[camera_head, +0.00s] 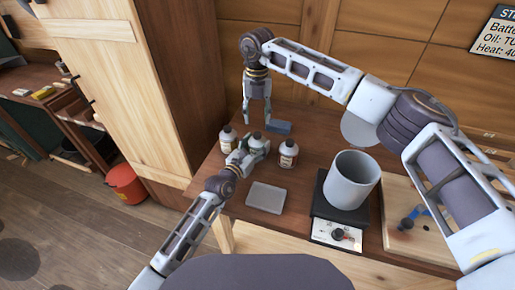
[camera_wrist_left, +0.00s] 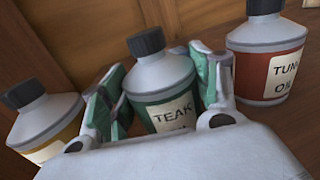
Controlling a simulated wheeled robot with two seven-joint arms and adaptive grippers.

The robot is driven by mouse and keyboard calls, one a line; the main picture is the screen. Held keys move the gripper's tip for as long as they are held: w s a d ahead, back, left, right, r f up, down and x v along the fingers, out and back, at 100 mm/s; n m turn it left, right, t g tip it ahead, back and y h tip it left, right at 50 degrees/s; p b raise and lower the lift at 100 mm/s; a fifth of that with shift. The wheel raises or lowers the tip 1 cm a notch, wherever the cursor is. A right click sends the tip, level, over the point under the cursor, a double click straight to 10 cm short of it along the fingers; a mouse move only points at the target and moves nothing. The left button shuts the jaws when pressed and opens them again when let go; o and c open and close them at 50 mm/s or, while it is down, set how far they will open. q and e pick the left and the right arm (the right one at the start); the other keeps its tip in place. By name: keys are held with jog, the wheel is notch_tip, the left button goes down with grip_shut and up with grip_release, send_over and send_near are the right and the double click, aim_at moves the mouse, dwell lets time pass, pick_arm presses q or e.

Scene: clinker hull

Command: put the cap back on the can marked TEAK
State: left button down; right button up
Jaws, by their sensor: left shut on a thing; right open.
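In the left wrist view the green can marked TEAK (camera_wrist_left: 168,92) stands between the fingers of my left gripper (camera_wrist_left: 158,98), which is shut on its body. A dark cap (camera_wrist_left: 147,42) shows on top of this can. In the head view my left gripper (camera_head: 247,156) is at the middle can (camera_head: 256,140), partly covering it. My right gripper (camera_head: 257,118) is open and empty, pointing down behind the cans.
A yellow can (camera_wrist_left: 42,118) and a red can marked TUN (camera_wrist_left: 268,60), its label partly cut off, flank TEAK. A blue block (camera_head: 279,127) lies behind. A grey pad (camera_head: 266,197) lies in front. A grey pot (camera_head: 350,184) stands on a black hotplate (camera_head: 322,206) to the right.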

aim_at(257, 134)
jog(key=n, duration=1.7)
jog(key=shift+d+n, duration=0.1)
jog(key=shift+n, duration=0.2)
jog(key=n, duration=0.5)
dwell(0.6)
jog(key=shift+f, duration=4)
